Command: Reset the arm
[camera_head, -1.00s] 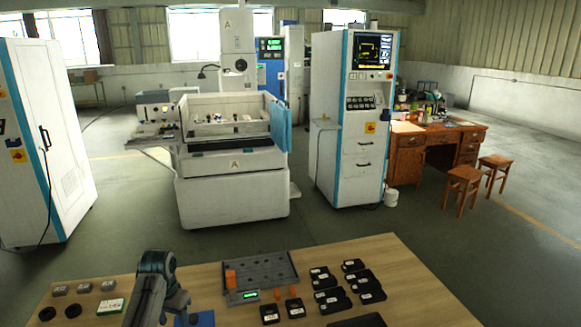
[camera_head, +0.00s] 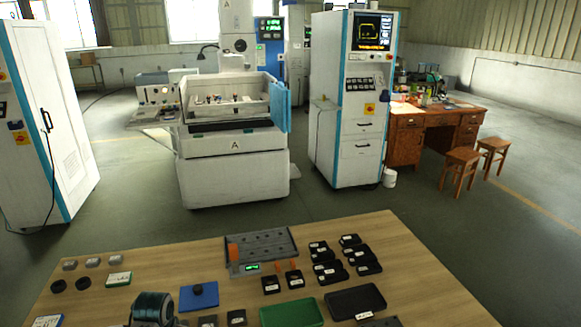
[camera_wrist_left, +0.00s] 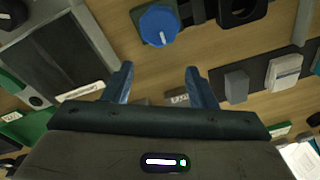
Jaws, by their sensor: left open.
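My left arm (camera_head: 152,308) shows at the bottom edge of the head view, above the near part of the wooden table (camera_head: 385,240). Its fingers are hidden in that view. In the left wrist view my left gripper (camera_wrist_left: 160,82) is open, its two dark blue fingers wide apart. Nothing is held between them. A blue round knob-like piece (camera_wrist_left: 159,25) lies on the table beyond the fingertips. My right gripper is in neither view.
The table holds a grey tray (camera_head: 262,243), a green tray (camera_head: 291,313), a black tray (camera_head: 355,302), several black boxes and a blue piece (camera_head: 198,296). A white machine (camera_head: 232,165) and a control cabinet (camera_head: 350,150) stand beyond, with open floor between.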

